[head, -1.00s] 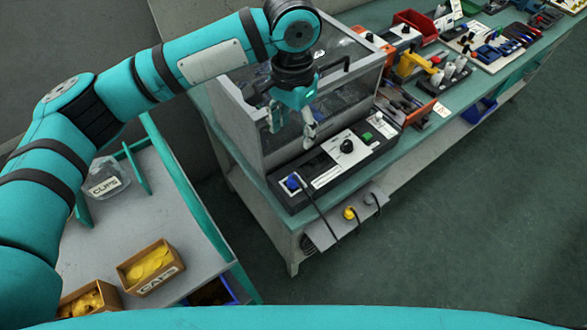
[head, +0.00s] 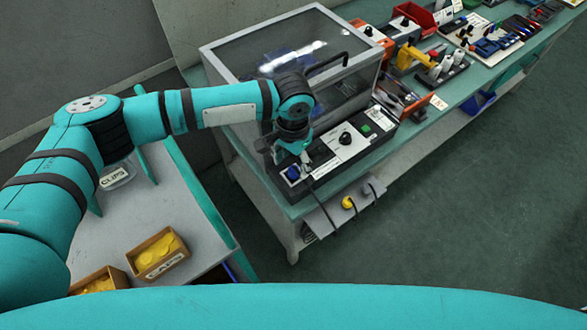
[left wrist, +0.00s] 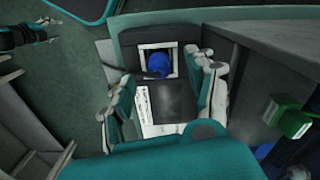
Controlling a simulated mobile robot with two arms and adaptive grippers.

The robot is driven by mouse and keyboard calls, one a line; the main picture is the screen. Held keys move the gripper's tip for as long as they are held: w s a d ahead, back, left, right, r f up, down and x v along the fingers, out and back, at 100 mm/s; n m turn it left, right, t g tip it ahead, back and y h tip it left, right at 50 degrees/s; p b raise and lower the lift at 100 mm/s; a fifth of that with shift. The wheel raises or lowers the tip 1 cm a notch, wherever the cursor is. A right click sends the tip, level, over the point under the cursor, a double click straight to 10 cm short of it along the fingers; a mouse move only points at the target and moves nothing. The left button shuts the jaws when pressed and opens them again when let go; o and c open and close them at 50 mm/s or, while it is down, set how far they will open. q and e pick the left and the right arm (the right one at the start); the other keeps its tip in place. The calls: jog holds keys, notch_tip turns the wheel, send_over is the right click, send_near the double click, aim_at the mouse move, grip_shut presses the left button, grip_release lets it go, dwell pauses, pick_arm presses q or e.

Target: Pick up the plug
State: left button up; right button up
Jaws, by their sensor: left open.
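The blue plug (head: 293,173) sits in a white-framed square at the near left end of a black control panel (head: 350,150), with a dark cable running from it. In the left wrist view the blue plug (left wrist: 158,65) lies ahead of the fingers, its cable leading left. My left gripper (head: 283,156) is just above and beside the plug in the head view. In the left wrist view my left gripper (left wrist: 166,88) is open and empty, one finger either side of the panel, apart from the plug.
A clear-topped case (head: 300,60) stands directly behind the panel. A yellow plug (head: 347,203) and a grey plug (head: 368,190) are on a low shelf below the bench. Tools crowd the bench's far right. A side table holds a caps box (head: 158,254). The floor at right is clear.

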aim_at(293, 169)
pick_arm(q)
jog(key=shift+s+f, duration=0.1)
jog(key=shift+f, duration=1.45)
jog(key=shift+c, duration=0.3)
grip_shut()
